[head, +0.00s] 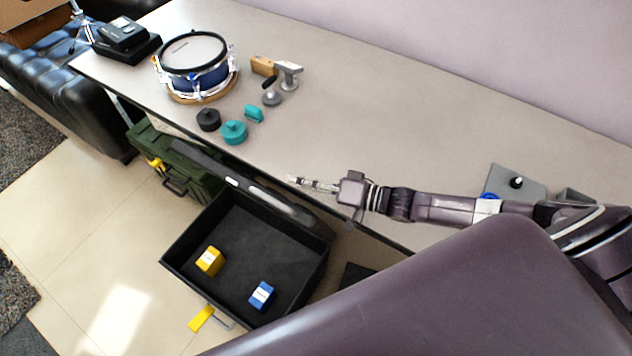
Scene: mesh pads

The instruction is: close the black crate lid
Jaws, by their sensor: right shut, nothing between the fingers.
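The black crate (176,262) stands on the floor in front of the table, with its inside showing. Its lid (205,167) stands up along the crate's far side, near the table edge, seen nearly edge-on. A yellow block (210,260) and a blue block (262,295) lie inside the crate. My right gripper (293,180) is shut and empty. It is over the table's front edge, just beyond the lid in the picture, with a gap showing between them. My left gripper is not in view.
A dark green case (160,150) stands beside the crate, partly below the table (380,110). A drum (195,65), dark and teal round pieces and small tools are on the table's left part. A yellow tag (201,319) hangs at the crate's front.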

